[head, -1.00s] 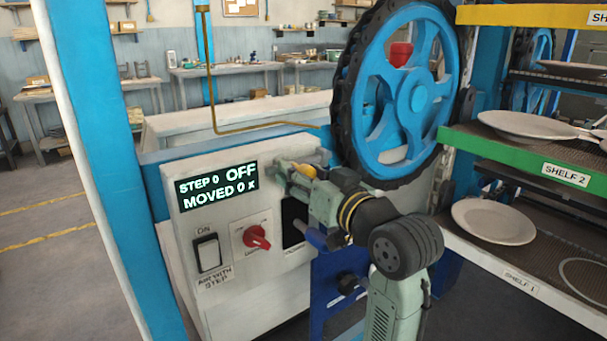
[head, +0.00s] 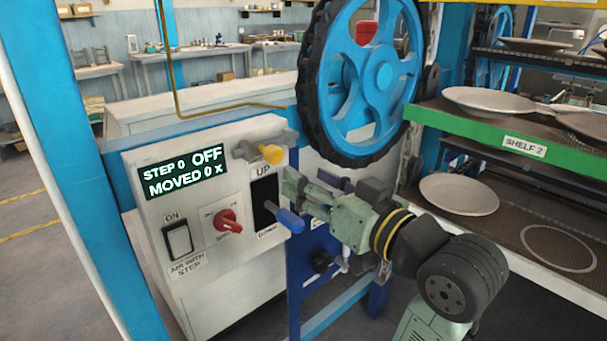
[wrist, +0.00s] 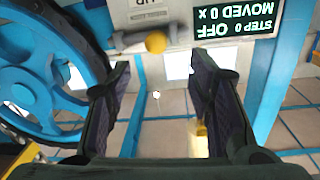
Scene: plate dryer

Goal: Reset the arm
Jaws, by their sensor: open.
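My gripper (head: 312,186) is in front of the control panel in the head view, just right of the blue-handled UP/DOWN lever (head: 290,219). In the wrist view its two fingers (wrist: 160,95) are apart with nothing held between them. A yellow-tipped grey knob (head: 270,153) sits at the panel's top right, above and left of the fingers. It also shows in the wrist view (wrist: 155,42), beyond the fingers. My arm reaches in from the lower right.
The display (head: 183,173) reads STEP 0 OFF, MOVED 0 x. An ON switch (head: 178,240) and a red dial (head: 226,220) are below it. A large blue wheel (head: 380,75) stands above my gripper. Shelves with plates (head: 459,194) are at the right.

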